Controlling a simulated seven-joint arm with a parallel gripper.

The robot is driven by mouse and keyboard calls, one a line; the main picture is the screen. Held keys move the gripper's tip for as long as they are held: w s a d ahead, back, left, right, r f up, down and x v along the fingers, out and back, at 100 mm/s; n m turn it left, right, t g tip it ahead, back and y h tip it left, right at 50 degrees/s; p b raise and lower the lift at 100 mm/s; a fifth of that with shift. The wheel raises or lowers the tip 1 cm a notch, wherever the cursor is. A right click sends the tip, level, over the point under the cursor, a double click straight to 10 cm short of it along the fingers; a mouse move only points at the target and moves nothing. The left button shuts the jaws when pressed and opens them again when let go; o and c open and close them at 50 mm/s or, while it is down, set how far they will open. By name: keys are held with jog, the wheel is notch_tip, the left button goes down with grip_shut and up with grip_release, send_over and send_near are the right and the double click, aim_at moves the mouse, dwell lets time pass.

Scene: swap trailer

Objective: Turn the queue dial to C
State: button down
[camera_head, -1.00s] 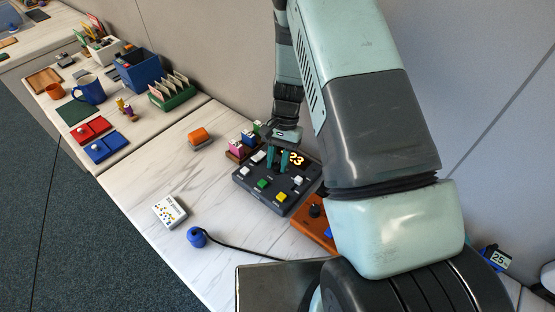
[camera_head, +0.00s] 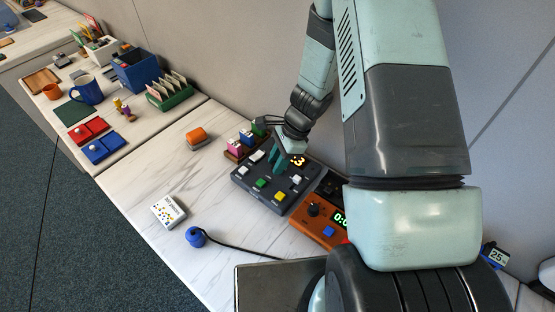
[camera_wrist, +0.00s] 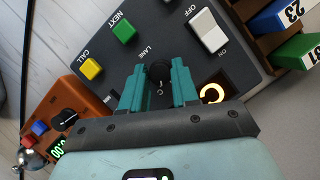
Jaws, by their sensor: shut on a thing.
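The queue console (camera_head: 247,183) is a dark grey box on the marble-patterned table, with white, green and yellow buttons. Its dial is a round black knob (camera_wrist: 158,73) beside the word LANE in the wrist view, with a small letter that looks like C just below it. My gripper (camera_wrist: 159,88) has its two teal fingers on either side of the knob and is shut on it. In the head view the gripper (camera_head: 277,160) reaches down onto the console's upper part and hides the dial. The knob's pointer direction is too small to tell.
An orange timer box (camera_head: 316,228) with a black knob stands right beside the console. A wooden holder of coloured blocks (camera_head: 236,152) is behind it.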

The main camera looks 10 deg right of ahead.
jog(key=shift+m, duration=0.6)
jog(key=shift+d+t, duration=0.1)
jog(key=shift+t, duration=0.2)
jog(key=c, duration=0.9)
grip_release()
jog(key=shift+r, duration=0.15)
jog(key=v, duration=1)
jog(key=shift+d+r, duration=0.2)
jog(key=shift+r, duration=0.1)
